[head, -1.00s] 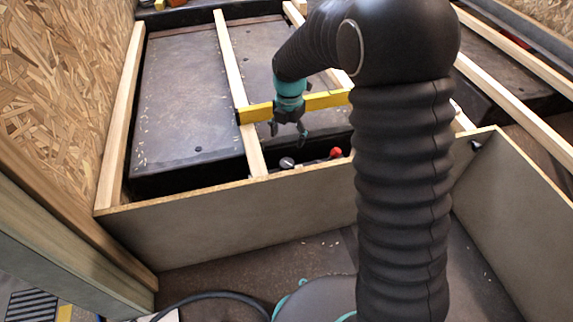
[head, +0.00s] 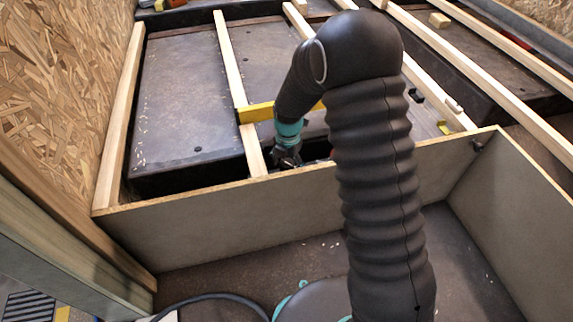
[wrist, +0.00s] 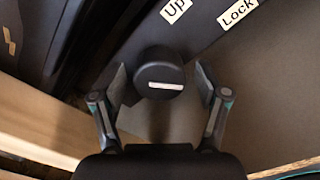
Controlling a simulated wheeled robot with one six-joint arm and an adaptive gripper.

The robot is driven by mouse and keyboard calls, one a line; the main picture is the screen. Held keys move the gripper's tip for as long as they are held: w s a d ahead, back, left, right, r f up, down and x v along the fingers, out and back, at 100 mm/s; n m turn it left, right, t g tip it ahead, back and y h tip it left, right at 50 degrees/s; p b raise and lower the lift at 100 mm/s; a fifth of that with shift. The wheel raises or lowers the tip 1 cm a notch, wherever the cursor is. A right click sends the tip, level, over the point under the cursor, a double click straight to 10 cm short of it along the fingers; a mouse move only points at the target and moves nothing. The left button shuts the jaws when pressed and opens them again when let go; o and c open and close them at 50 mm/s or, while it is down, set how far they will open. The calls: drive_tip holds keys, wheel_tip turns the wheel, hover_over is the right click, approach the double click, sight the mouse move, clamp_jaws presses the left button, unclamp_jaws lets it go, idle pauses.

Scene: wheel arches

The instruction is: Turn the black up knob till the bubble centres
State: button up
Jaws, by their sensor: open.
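The black up knob (wrist: 160,73) shows in the wrist view, round with a white bar mark lying nearly level. The "Up" label (wrist: 176,10) is just beyond it. My gripper (wrist: 160,84) is open, with one finger on each side of the knob. The fingers look apart from the knob, the left one closer to it. In the head view my gripper (head: 287,158) is low behind the front panel and hides the knob. The yellow level (head: 257,112) lies across the wooden slats, partly behind my arm. Its bubble cannot be made out.
A "Lock" label (wrist: 238,14) is to the right of the "Up" label. A pale wooden slat (wrist: 45,120) runs close on the left in the wrist view. The front panel (head: 200,230) stands just in front of my gripper in the head view.

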drive_tip(key=c, duration=1.2)
drive_tip(key=shift+o, duration=0.2)
drive_tip(key=shift+m, duration=0.3)
